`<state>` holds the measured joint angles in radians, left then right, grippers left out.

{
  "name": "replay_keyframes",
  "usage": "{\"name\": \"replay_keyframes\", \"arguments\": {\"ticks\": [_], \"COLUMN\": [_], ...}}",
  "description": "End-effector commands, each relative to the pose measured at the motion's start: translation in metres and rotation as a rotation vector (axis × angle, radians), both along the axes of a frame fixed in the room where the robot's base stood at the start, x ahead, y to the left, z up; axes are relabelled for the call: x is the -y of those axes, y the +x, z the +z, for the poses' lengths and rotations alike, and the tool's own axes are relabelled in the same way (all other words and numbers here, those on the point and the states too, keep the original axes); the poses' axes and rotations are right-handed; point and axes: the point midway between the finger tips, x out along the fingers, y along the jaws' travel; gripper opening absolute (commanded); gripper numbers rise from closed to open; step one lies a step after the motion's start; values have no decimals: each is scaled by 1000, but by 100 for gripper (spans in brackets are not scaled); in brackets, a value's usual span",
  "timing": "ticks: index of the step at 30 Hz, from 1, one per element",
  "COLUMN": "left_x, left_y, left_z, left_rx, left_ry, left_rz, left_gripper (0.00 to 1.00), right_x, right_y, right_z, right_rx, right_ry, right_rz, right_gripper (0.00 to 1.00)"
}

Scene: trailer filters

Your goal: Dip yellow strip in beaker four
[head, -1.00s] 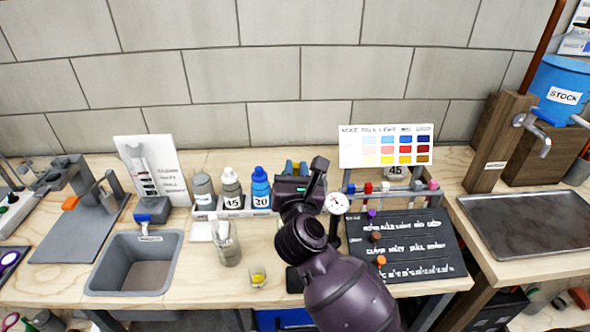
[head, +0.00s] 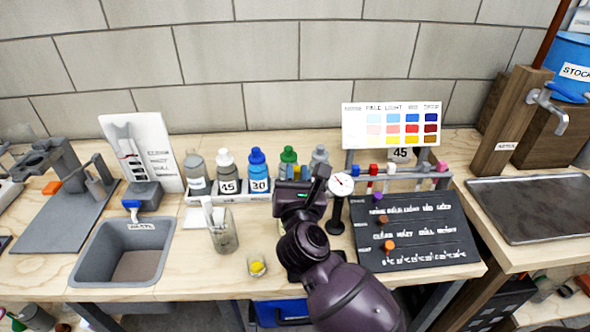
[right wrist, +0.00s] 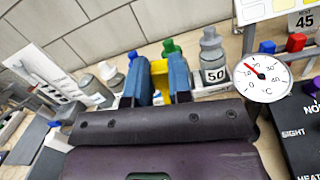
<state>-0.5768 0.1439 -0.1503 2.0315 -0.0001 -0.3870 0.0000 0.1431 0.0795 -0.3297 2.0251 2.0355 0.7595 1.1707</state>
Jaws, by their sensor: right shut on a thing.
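My right gripper (right wrist: 158,72) is shut on a yellow strip (right wrist: 160,84), which stands upright between its blue fingers in the right wrist view. I cannot read a number four on any beaker. My left gripper is out of view.
Several bottles stand in a white rack (head: 232,197) behind my wrist. A dial thermometer (head: 341,184) stands close on the right, beside a black chart board (head: 420,235). The grey sink (head: 95,255) is at left. Bare wood lies between sink and beaker.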

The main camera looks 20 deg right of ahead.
Motion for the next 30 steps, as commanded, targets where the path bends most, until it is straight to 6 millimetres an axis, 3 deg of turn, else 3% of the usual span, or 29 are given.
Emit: {"name": "replay_keyframes", "arguments": {"ticks": [18,30], "left_x": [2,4], "left_y": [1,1], "left_z": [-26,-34], "left_rx": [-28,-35], "left_ry": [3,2], "left_rz": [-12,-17], "left_gripper": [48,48], "right_x": [0,0], "right_y": [0,0], "right_z": [-50,-68], "right_rx": [-6,-2], "right_ry": [0,0], "right_rz": [0,0], "right_gripper": [0,0]}}
